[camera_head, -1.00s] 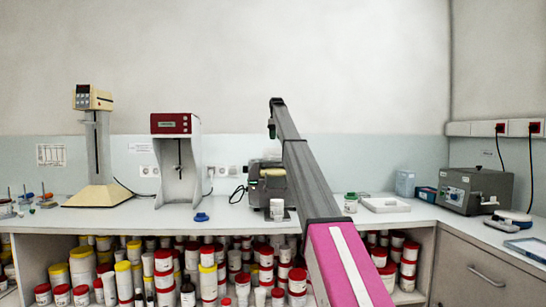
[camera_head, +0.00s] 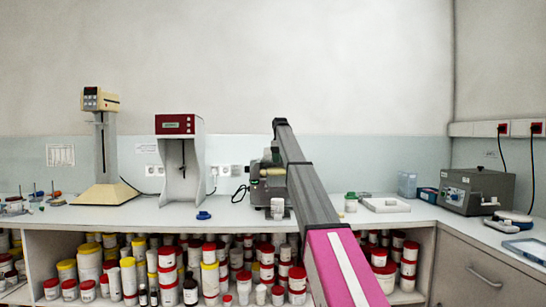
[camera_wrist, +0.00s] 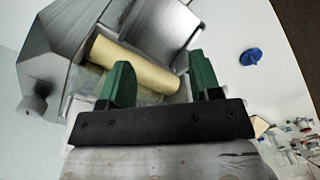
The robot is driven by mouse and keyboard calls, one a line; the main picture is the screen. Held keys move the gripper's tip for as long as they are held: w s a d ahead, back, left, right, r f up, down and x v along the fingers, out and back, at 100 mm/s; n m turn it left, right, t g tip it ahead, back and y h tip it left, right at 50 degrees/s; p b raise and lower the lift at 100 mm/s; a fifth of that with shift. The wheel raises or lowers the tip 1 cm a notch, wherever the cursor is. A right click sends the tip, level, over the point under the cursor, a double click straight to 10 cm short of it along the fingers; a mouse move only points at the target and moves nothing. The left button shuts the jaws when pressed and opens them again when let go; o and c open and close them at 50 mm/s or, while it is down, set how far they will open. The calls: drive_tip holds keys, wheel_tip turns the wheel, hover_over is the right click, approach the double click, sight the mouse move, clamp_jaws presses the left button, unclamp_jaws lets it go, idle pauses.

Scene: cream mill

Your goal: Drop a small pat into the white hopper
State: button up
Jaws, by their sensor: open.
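My gripper (camera_wrist: 158,68) shows two green fingers, spread apart with nothing held between them. In the wrist view it is over the grey mill (camera_wrist: 55,65), its fingers in front of a cream roller (camera_wrist: 135,65). A pale patch shows between the fingers below the roller; I cannot tell if it is a pat or part of the white hopper. In the head view my gripper is just above the mill (camera_head: 270,190), partly hidden by my arm. I cannot clearly make out the white hopper or a small pat.
A white cup (camera_head: 277,208) stands in front of the mill. A blue cap (camera_head: 203,215) lies left of it. A red-topped device (camera_head: 177,126) and a cream stand mixer (camera_head: 102,190) stand further left. A white tray (camera_head: 386,204) and grey box (camera_head: 478,190) are right.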

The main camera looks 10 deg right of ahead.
drive_tip(key=s+d+f+m, duration=0.1)
drive_tip(key=s+f, duration=1)
drive_tip(key=shift+d+f, duration=0.15)
drive_tip(key=shift+d, duration=0.15)
drive_tip(key=shift+s, duration=0.1)
